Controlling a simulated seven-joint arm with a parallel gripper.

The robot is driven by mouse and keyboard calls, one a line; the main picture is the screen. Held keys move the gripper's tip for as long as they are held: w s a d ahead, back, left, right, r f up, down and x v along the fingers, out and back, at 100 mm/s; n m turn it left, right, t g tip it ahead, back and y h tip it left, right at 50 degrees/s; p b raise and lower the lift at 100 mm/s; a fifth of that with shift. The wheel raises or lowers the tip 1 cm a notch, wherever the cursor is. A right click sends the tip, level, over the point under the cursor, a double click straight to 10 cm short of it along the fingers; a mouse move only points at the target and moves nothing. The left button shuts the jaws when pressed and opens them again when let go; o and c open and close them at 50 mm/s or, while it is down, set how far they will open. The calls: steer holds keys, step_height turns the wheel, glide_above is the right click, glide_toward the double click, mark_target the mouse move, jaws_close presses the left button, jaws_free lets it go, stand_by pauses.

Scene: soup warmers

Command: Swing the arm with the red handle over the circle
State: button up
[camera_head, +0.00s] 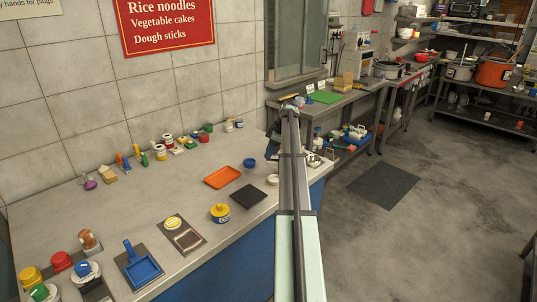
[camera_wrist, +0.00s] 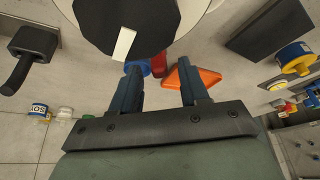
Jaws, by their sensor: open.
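My gripper (camera_wrist: 160,74) is open in the wrist view, its two dark fingers apart and nothing clearly held. A small red piece (camera_wrist: 159,65) shows between the fingertips, partly hidden by a large black disc (camera_wrist: 120,20) with a white bar. I cannot tell whether the red piece is the red handle, or whether it touches a finger. In the head view my arm covers part of the counter's right end, and no swinging arm or circle can be made out there.
An orange tray (camera_head: 222,177), a blue bowl (camera_head: 249,163), a black square (camera_head: 247,196) and a yellow-lidded pot (camera_head: 220,212) stand on the counter left of my arm. A black lever (camera_wrist: 27,58) shows in the wrist view. The counter's middle is mostly clear.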

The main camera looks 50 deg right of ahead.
steer(key=shift+x, duration=0.75)
jaws_close()
